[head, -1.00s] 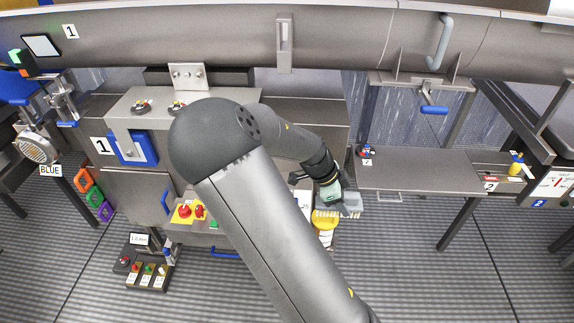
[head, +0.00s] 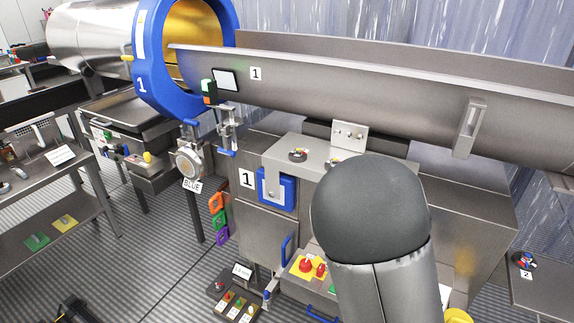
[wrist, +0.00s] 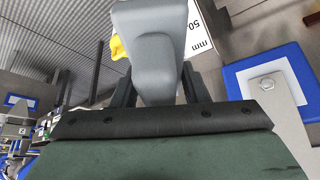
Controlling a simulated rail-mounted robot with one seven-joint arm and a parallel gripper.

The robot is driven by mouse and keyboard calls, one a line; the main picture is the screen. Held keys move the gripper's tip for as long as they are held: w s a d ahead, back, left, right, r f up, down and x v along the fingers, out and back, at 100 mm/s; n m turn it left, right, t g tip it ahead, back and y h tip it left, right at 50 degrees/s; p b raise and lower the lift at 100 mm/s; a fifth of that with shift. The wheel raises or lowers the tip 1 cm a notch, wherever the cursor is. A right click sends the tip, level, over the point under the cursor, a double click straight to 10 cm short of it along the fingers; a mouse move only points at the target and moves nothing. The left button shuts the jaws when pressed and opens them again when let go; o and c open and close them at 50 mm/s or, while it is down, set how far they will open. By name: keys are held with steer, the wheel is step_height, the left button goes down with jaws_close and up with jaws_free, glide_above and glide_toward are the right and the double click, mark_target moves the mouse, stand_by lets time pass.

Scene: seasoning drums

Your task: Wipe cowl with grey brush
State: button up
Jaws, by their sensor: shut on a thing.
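My gripper (wrist: 156,85) shows in the wrist view, its two dark fingers shut on a grey brush (wrist: 152,55). The brush is a smooth grey block; its bristles cannot be made out. In the head view my arm hides the gripper and brush. A blue ring (head: 149,78) marked 1 surrounds the golden-lined mouth of a steel drum (head: 88,42) at upper left. It may be the cowl, but no label confirms this. The brush's distance from the ring cannot be told.
A long steel trough (head: 370,95) runs from the drum mouth to the right. Below it stands a steel cabinet (head: 262,228) with a blue plate (head: 287,190). A control box (head: 235,300) stands low in front. In the wrist view a blue-and-white panel (wrist: 262,82) is at right.

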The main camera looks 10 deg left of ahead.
steer(key=w+a+n+t+y, duration=0.2)
steer(key=a+n+y, duration=0.2)
steer(key=n, duration=0.6)
steer(key=shift+a+r+y, duration=0.15)
steer(key=shift+a+y, duration=0.15)
steer(key=shift+a, duration=0.85)
steer(key=shift+a, duration=0.15)
